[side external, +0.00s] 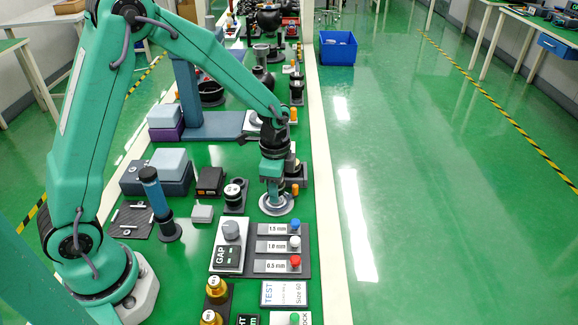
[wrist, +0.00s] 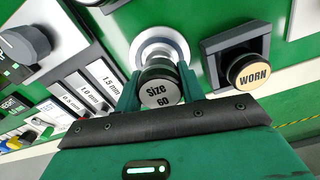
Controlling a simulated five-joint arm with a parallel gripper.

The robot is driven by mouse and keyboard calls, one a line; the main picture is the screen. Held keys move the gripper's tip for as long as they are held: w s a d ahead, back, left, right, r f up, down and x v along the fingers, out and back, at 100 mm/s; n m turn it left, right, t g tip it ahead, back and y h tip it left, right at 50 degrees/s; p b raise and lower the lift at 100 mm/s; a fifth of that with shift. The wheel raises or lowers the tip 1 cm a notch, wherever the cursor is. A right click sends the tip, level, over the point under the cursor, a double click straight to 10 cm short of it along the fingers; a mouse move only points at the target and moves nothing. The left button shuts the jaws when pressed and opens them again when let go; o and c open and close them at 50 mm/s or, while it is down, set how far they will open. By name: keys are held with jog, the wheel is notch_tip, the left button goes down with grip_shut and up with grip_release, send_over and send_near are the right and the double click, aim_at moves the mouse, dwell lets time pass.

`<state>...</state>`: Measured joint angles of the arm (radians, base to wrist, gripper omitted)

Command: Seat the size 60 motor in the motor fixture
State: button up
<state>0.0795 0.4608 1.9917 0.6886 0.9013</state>
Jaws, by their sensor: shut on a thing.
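The size 60 motor (wrist: 160,88) is a dark short cylinder with a pale end label, between my fingers in the wrist view. My gripper (wrist: 156,85) is shut on it. A pale round ring (wrist: 153,48), seemingly the motor fixture, lies just beyond the motor. In the side view my gripper (side external: 275,199) points down onto the ring (side external: 278,211), and its fingers hide the motor there. I cannot tell whether the motor is inside the ring or just above it.
A gap panel (side external: 229,248) and a rack of labelled gap sizes (side external: 272,247) lie in front. A blue post (side external: 156,195) stands at left.

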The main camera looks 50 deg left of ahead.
jog(key=shift+f, duration=1)
jog(key=shift+r, duration=0.2)
jog(key=shift+r, duration=0.35)
jog(key=shift+r, duration=0.3)
jog(key=shift+f, duration=0.8)
dwell(1.8)
jog(key=o, duration=1.2)
